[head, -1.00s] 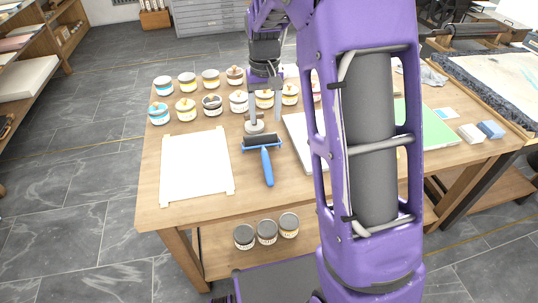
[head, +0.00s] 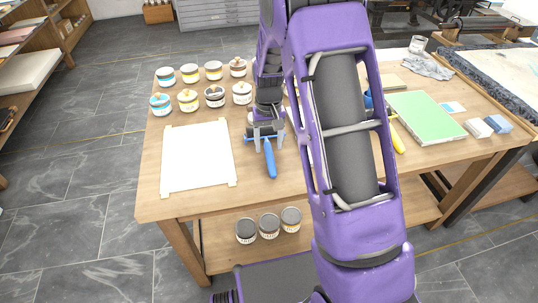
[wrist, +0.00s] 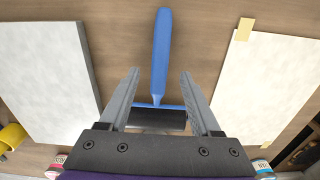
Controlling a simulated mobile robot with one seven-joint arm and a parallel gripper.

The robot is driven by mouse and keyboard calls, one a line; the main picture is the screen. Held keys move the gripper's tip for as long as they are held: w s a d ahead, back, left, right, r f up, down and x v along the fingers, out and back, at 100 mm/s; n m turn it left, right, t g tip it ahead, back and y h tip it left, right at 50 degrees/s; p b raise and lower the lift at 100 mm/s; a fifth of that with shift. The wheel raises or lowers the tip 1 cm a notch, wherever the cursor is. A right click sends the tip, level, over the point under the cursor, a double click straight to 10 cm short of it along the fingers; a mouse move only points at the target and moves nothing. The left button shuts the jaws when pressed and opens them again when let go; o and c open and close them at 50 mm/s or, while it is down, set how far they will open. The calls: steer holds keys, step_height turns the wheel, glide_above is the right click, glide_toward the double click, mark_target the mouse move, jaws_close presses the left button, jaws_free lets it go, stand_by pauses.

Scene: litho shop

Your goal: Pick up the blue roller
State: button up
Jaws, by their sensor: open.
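The blue roller (head: 270,158) lies on the wooden table, its blue handle pointing toward the table's front edge. In the wrist view its handle (wrist: 161,55) runs up the picture from a blue frame and a dark roller drum (wrist: 157,120). My gripper (head: 268,146) is open above the roller's frame end. In the wrist view my gripper (wrist: 160,75) has one finger on each side of the handle, with clear gaps. The drum is partly hidden by the gripper body. I cannot tell the height of the fingertips above the table.
A white taped sheet (head: 198,157) lies left of the roller. A pale slab (wrist: 45,70) lies on its other side, mostly hidden by my arm in the head view. Several ink jars (head: 188,99) stand behind. A green board (head: 425,117) lies at right.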

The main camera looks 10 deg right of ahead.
mark_target(269, 150)
step_height(269, 150, down, 3)
steer(key=shift+f, duration=0.1)
jaws_close()
stand_by(0.3)
